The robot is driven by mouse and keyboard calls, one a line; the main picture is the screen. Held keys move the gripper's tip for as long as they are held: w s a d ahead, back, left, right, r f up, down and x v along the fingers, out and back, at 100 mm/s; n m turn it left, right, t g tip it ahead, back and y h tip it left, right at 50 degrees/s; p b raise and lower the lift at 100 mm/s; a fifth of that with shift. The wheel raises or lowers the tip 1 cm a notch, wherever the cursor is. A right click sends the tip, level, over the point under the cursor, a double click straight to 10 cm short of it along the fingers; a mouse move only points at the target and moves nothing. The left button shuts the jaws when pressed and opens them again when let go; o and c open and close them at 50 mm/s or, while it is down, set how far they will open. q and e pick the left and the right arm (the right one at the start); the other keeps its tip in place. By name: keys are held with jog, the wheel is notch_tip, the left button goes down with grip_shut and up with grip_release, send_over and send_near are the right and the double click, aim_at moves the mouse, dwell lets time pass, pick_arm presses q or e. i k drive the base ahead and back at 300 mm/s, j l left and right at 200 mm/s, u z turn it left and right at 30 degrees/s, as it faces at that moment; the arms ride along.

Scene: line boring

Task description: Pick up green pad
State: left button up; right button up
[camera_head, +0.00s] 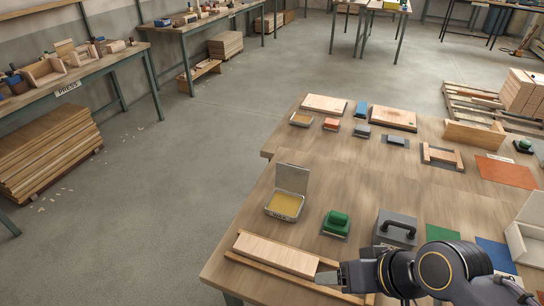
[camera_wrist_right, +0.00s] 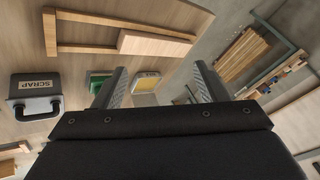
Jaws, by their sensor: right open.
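A green pad (camera_head: 337,220) with a raised rounded top sits on the near table, between an open yellow tin and a grey box. In the right wrist view the green pad (camera_wrist_right: 98,84) is partly hidden behind the left-hand finger. My right gripper (camera_head: 332,277) is in front of the pad, apart from it, by a pale wooden board. In the wrist view the right gripper (camera_wrist_right: 160,86) has its fingers spread with nothing held between them. My left gripper is not in view.
The open tin (camera_head: 285,204) stands left of the pad, and the grey SCRAP box (camera_head: 396,228) with a handle stands right. The wooden board (camera_head: 276,254) lies in a frame at the near edge. A flat green sheet (camera_head: 443,234) lies farther right.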

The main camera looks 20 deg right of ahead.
aim_at(337, 223)
jog(key=j+u, duration=0.2)
jog(key=j, duration=0.15)
jog(key=i+j+u, duration=0.2)
jog(key=j+u, duration=0.2)
jog(key=j, duration=0.2)
jog(key=i+j, duration=1.1)
jog(key=i+z, duration=0.65)
jog(key=i+j+z, duration=0.15)
jog(key=z, duration=0.2)
jog(key=i+z, duration=0.7)
jog(key=z, duration=0.2)
jog(key=i+j+z, duration=0.1)
jog(key=i+z, duration=0.2)
jog(key=z, duration=0.2)
jog(key=i+j+z, duration=0.3)
jog(key=z, duration=0.15)
jog(key=i+j+z, duration=0.25)
jog(key=j+z, duration=0.2)
jog(key=i+j+z, duration=0.2)
jog(key=z, duration=0.2)
jog(key=i+j+z, duration=0.2)
jog(key=z, duration=0.25)
jog(key=i+j+z, duration=0.1)
jog(key=j+z, duration=0.3)
jog(key=i+j+z, duration=0.1)
jog(key=j+z, duration=0.15)
jog(key=z, duration=0.2)
jog(key=j+z, duration=0.8)
